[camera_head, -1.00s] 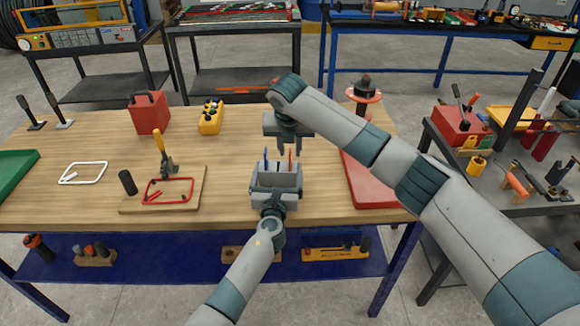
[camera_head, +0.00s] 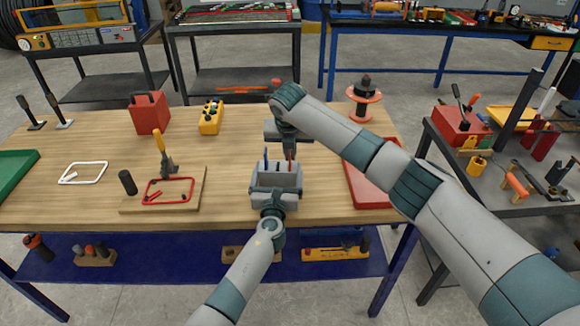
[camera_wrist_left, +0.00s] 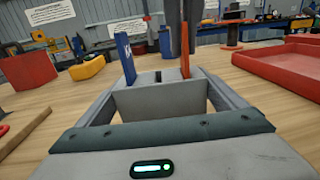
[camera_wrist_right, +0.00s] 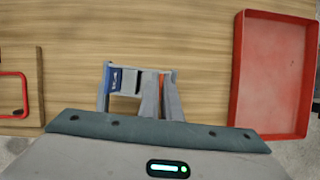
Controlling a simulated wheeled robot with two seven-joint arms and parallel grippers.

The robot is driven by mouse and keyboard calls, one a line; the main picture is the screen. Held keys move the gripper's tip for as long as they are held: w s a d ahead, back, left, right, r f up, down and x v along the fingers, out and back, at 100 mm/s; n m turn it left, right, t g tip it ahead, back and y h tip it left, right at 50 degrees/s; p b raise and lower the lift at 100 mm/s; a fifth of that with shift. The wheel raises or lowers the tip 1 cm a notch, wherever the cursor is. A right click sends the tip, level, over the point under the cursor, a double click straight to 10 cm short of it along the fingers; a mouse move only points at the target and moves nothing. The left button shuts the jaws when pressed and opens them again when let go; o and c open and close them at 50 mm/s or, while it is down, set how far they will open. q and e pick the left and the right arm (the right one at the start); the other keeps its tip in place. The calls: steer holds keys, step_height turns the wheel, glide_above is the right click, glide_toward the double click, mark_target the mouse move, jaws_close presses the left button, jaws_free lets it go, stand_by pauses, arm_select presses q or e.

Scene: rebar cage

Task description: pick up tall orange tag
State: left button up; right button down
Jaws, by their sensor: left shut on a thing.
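The tall orange tag (camera_head: 290,164) stands upright in a small grey holder (camera_wrist_left: 160,101). It also shows in the left wrist view (camera_wrist_left: 185,52). A blue tag (camera_wrist_left: 125,58) stands beside it. My left gripper (camera_head: 273,188) is shut on the grey holder above the table's front part. My right gripper (camera_head: 288,138) points down over the holder. In the right wrist view its narrow fingers (camera_wrist_right: 162,85) straddle the orange tag with a small gap between them. Whether they touch the tag is hard to tell.
A red tray (camera_head: 372,188) lies right of the holder. A wooden board with a red frame (camera_head: 168,190) lies left. A red box (camera_head: 149,113) and a yellow block (camera_head: 211,117) stand behind. The wood between is clear.

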step_height(320, 180, up, 10)
steer(key=shift+r, duration=0.1)
stand_by(0.8)
arm_select(q)
steer(key=o, duration=0.9)
steer(key=shift+s, duration=0.1)
steer(key=s, duration=0.8)
steer(key=s+a, duration=0.1)
steer(key=s, duration=0.2)
steer(key=shift+s, duration=0.4)
